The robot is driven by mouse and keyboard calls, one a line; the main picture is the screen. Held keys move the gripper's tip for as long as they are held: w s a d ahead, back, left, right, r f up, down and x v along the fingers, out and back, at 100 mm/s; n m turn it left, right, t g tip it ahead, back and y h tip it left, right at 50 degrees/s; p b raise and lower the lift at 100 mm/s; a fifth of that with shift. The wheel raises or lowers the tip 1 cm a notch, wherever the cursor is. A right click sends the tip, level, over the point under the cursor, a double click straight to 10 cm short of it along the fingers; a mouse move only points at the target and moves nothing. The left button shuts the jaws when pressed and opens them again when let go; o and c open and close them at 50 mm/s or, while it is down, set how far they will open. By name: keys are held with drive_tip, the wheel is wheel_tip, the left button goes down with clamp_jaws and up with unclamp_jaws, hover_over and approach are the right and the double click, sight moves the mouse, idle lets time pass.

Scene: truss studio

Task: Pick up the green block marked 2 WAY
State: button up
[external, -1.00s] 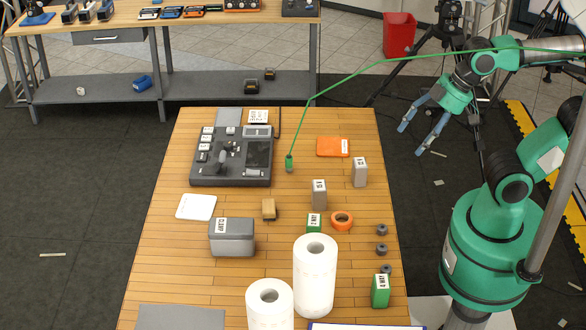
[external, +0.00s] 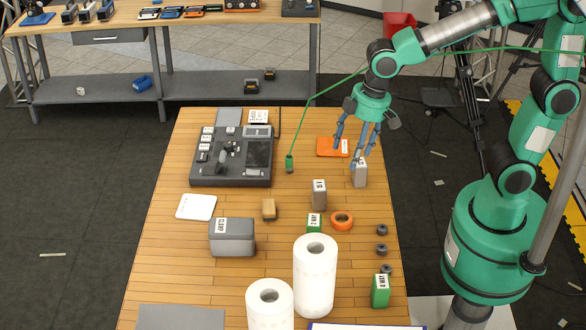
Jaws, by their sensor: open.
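A small green block (external: 314,224) with a white label, which appears to read 2 WAY, stands near the middle of the table. Another green block (external: 380,292), whose label looks like 4 WAY, stands near the table's right front edge. My gripper (external: 355,154) is open and empty, pointing down over the back right of the table. In the picture it is above and right of the 2 WAY block, apart from it, and its fingers overlap a grey block and an orange item.
White rolls (external: 315,280) stand at the front. A labelled grey block (external: 319,195) and an orange ring (external: 342,221) are close to the 2 WAY block. A grey block (external: 360,174) is near my fingers. A green cable (external: 320,92) runs down to the table.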

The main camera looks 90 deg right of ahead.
sight(312, 219)
drive_tip(key=w+f+g+p, duration=0.2)
drive_tip(key=w+f, duration=0.8)
drive_tip(key=f, duration=0.2)
drive_tip(key=shift+w+f, duration=0.25)
drive_tip(key=shift+f, duration=0.05)
drive_tip(key=shift+a+f, duration=0.1)
drive_tip(key=shift+f, duration=4.2)
drive_tip(key=shift+f+b, duration=0.3)
drive_tip(key=shift+f, duration=2.3)
drive_tip(key=shift+c, duration=0.5)
